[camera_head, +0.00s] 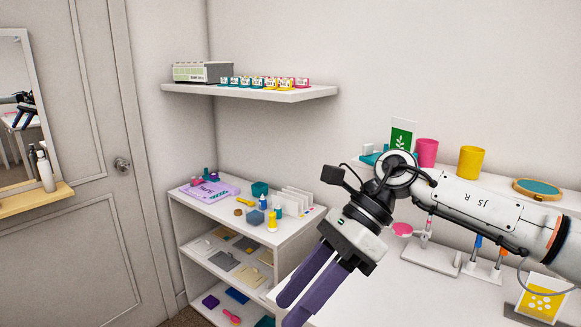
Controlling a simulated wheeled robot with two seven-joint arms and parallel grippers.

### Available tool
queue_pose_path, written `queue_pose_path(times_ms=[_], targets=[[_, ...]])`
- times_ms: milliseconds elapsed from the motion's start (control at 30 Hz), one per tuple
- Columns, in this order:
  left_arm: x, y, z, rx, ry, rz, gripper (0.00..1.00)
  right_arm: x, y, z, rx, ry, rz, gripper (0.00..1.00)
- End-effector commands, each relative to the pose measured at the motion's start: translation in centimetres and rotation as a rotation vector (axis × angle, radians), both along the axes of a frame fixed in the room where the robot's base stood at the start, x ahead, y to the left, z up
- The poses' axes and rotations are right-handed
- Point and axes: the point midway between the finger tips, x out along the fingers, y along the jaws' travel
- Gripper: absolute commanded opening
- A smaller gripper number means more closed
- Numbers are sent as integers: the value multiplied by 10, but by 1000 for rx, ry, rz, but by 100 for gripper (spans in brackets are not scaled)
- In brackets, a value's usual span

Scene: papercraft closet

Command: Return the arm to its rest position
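My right arm (480,205) comes in from the right edge and reaches across the white desk. My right gripper (292,308) hangs at its end, pointing down and left, with two dark purple fingers side by side. The fingers hold nothing that I can see. The view does not show clearly how far apart they are. The gripper appears in front of the desk's left end and the right side of the shelf unit. My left gripper is not in view.
A white shelf unit (187,222) with craft supplies stands left of the gripper. A wall shelf (300,94) holds small colored pots. Pink (426,152) and yellow (471,163) cups stand behind my arm. A yellow card (540,302) stands at the lower right. A door (95,230) is at left.

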Motion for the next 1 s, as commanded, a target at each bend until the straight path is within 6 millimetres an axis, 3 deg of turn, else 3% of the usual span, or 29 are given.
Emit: queue_pose_path(times_ms=[33, 100, 200, 300, 433, 567, 667, 800, 967, 1000], targets=[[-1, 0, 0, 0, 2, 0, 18, -16, 29, -10, 105, 96, -30, 42], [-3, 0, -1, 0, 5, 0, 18, -31, 62, -11, 243, 224, -93, 42], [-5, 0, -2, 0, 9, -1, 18, -45, 98, -4, 428, 431, -204, 42], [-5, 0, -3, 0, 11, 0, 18, -47, 119, 5, 595, 657, -342, 42], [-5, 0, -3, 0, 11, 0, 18, -31, 124, 10, 784, 977, -550, 42], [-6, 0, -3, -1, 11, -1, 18, -4, 106, -6, 941, 1312, -789, 42], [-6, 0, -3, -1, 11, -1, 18, 17, 79, -38, 1039, 1579, -991, 42], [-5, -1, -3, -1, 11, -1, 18, 30, 27, -112, 1146, 1945, -1305, 42], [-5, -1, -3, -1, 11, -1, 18, 6, -37, -214, 1224, 2318, -1674, 42], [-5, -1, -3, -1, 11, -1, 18, -6, -52, -238, -1174, -2277, 1674, 42]])
